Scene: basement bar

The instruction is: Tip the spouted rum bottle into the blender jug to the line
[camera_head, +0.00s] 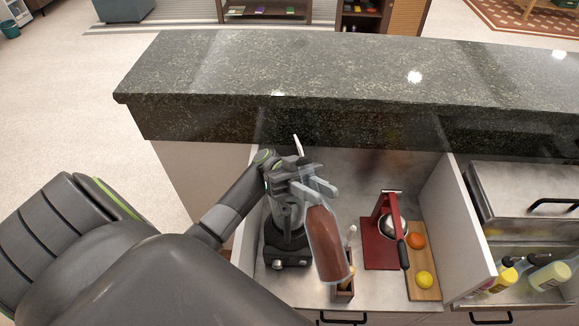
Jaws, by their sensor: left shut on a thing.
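The rum bottle (326,243), clear with reddish-brown liquid, hangs tilted over the steel work surface. Its wide base points toward me and its narrow end points up toward the back counter. My left gripper (318,188) is shut on it near its upper part. The blender (287,250) stands just left of the bottle, with a dark base and a clear jug (286,213). My gripper and wrist cover much of the jug's top, so its line and the liquid level cannot be made out. I cannot tell whether the spout is over the jug's mouth. My right gripper is not in view.
A red citrus press (380,235) stands right of the bottle, beside a wooden board (422,262) with an orange (416,241) and a lemon (424,279). A small wooden holder (345,292) is partly behind the bottle. A raised granite counter (350,75) borders the back. Bottles stand far right.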

